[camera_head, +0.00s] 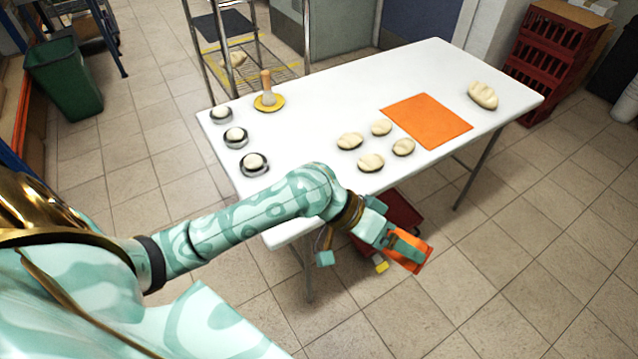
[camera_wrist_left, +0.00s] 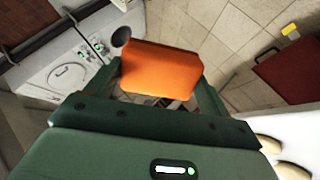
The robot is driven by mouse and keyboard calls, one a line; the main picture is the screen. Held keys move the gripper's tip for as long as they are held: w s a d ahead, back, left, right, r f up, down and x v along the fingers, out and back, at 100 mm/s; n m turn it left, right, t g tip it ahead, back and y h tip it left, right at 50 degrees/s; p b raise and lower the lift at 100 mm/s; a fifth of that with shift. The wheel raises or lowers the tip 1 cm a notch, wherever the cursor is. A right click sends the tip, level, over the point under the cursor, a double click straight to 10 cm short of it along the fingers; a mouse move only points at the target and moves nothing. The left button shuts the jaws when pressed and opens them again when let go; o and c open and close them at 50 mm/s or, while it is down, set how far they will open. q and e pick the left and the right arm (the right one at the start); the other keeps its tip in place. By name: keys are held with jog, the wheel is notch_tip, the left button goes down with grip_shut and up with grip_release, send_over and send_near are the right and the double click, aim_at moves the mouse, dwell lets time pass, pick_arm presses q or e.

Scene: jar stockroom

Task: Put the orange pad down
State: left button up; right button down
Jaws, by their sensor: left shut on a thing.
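The orange pad (camera_head: 425,257) is between the fingers of my left gripper (camera_head: 405,248), which is shut on it. In the head view they are in front of the white table's (camera_head: 330,125) near edge, over the floor. In the left wrist view the orange pad (camera_wrist_left: 160,70) shows broad and flat between the green fingers of the left gripper (camera_wrist_left: 162,85). A flat orange mat (camera_head: 427,120) lies on the table's right part. My right gripper is in neither view.
Several pale rolls (camera_head: 371,162) lie beside the mat, and a loaf (camera_head: 482,95) lies farther right. Three dark-rimmed dishes (camera_head: 235,137) and a wooden-handled tool on a yellow disc (camera_head: 268,102) stand at the left. A red crate (camera_head: 402,212) is low by the table's near edge.

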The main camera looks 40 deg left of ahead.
pick_arm(q)
jog(key=w+a+f+m+g+y, duration=0.1)
jog(key=a+f+m+g+y, duration=0.25)
jog(key=a+m, duration=0.25)
jog(key=w+a+f+m+g+y, duration=0.1)
jog(key=a+f+m+g+y, duration=0.1)
jog(key=a+m+g+y, duration=0.25)
jog(key=a+r+m+t+y, duration=0.1)
jog(key=a+r+m+t, duration=0.1)
jog(key=a, duration=0.9)
jog(key=a+r+m+t+y, duration=0.1)
jog(key=a+r+m, duration=0.4)
jog(key=a, duration=0.6)
jog(key=shift+s+a+m+t+p, duration=0.15)
jog(key=shift+a+m+t+p, duration=0.15)
jog(key=shift+m+t+p, duration=0.1)
